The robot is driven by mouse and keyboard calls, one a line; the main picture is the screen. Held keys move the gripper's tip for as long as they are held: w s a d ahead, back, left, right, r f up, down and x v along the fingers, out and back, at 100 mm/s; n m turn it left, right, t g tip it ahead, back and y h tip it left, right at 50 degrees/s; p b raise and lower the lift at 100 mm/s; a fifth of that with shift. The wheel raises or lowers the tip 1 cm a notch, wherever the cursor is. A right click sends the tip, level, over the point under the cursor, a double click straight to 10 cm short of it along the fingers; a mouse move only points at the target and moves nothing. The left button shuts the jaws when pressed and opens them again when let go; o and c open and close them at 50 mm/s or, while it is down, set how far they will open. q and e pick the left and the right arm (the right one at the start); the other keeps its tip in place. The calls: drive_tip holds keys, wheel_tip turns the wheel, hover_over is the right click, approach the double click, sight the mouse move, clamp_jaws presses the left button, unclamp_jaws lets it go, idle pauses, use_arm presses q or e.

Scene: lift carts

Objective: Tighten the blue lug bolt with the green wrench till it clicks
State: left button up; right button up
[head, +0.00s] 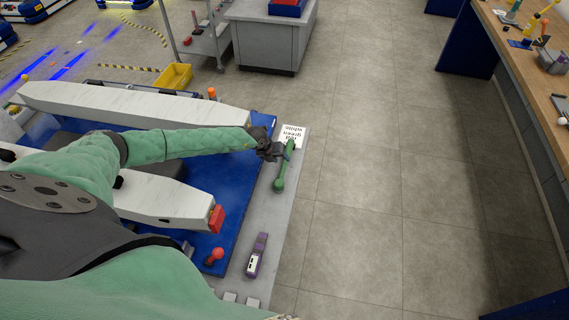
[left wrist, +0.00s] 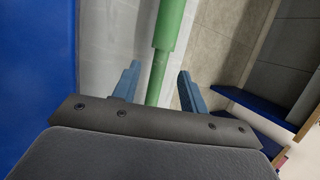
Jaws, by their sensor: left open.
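The green wrench (head: 281,173) lies over the grey strip along the right edge of the blue lift cart. My left gripper (head: 275,151) is open at its upper end in the head view. In the left wrist view the green shaft (left wrist: 168,28) runs between the two blue fingers of the left gripper (left wrist: 158,84), with a gap on both sides. I cannot make out a blue lug bolt in either view. My right gripper is not in view.
A purple-and-grey device (head: 257,255) lies nearer. White fork beams (head: 140,105) cross the blue cart. A wooden workbench (head: 540,80) stands right; the tiled floor between is clear.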

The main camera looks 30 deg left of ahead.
sight(284, 162)
use_arm(q)
drive_tip(key=shift+b+x, duration=0.4)
drive_tip(key=shift+x, duration=0.5)
drive_tip(key=shift+b+x, duration=0.65)
drive_tip(key=shift+x, duration=0.2)
drive_tip(key=shift+s+r, duration=0.1)
drive_tip(key=shift+c, duration=0.6)
clamp_jaws()
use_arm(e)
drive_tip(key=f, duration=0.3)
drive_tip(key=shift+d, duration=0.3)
